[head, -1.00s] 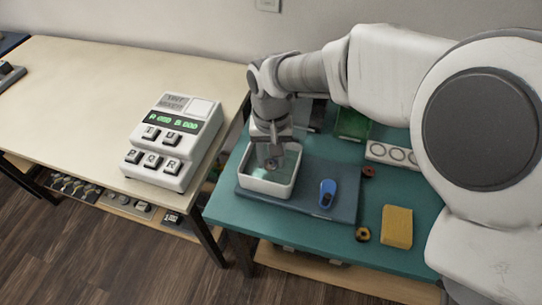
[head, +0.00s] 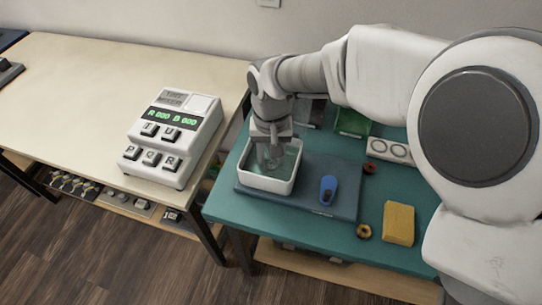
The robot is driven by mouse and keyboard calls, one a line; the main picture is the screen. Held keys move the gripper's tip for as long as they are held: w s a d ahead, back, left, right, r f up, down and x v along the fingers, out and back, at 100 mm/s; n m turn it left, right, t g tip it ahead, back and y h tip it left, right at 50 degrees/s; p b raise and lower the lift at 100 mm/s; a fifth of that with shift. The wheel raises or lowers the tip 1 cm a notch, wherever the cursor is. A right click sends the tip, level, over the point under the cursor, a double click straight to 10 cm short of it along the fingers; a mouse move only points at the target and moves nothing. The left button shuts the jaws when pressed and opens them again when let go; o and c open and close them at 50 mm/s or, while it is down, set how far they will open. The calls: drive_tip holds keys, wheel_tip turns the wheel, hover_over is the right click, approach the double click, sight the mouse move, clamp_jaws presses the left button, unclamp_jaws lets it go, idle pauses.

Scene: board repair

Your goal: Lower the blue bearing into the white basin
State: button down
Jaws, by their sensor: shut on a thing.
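The white basin (head: 268,185) stands on the left part of a blue-grey mat, with greenish liquid or a greenish floor inside. My gripper (head: 271,164) points down into the basin, its fingertips inside the walls. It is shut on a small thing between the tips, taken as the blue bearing. The bearing is hidden or too small to make out now, so I cannot tell whether it touches the basin floor.
A yellow sponge-like block (head: 398,223) and two small rings (head: 363,231) (head: 369,168) lie on the teal table. A grey button device (head: 172,138) stands on the cream table at left.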

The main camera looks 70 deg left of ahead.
sight(271, 163)
drive_tip(key=shift+f, duration=0.1)
drive_tip(key=shift+c, duration=2)
unclamp_jaws()
wheel_tip(271, 163, up, 17)
drive_tip(key=p, duration=0.4)
drive_tip(key=shift+r, duration=0.2)
